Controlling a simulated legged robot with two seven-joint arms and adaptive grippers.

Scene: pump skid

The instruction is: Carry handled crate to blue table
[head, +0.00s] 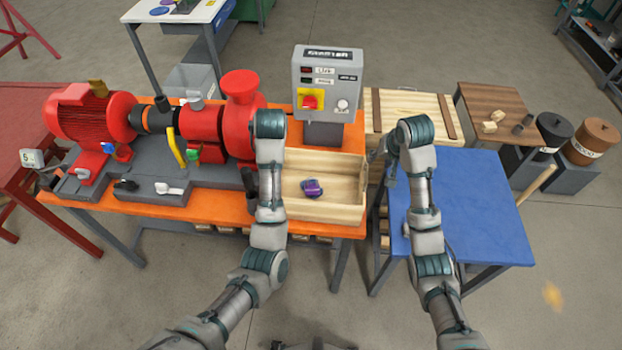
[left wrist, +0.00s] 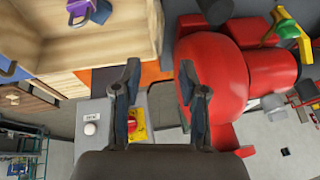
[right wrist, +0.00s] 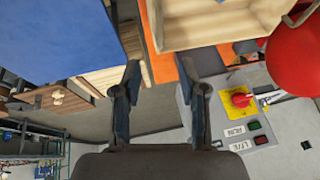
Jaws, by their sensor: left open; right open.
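The handled crate (head: 338,211), an open light-wood box, sits on the orange table (head: 222,207). It holds a purple object (head: 312,188), like a padlock. The blue table (head: 480,205) is right of it. My left gripper (head: 250,190) is beside the crate's left end, partly hidden by my arm; its open, empty fingers show in the left wrist view (left wrist: 160,75). My right gripper (head: 388,166) is beside the crate's right end, open and empty in the right wrist view (right wrist: 160,75). A grey handle (right wrist: 301,14) shows there at the crate's end. Finger contact cannot be told.
A red pump and motor (head: 92,121) fill the orange table's left side. A grey control box (head: 327,85) stands behind the crate. A pale wooden box (head: 415,104) stands behind the blue table, whose visible top is mostly clear. A gap separates both tables.

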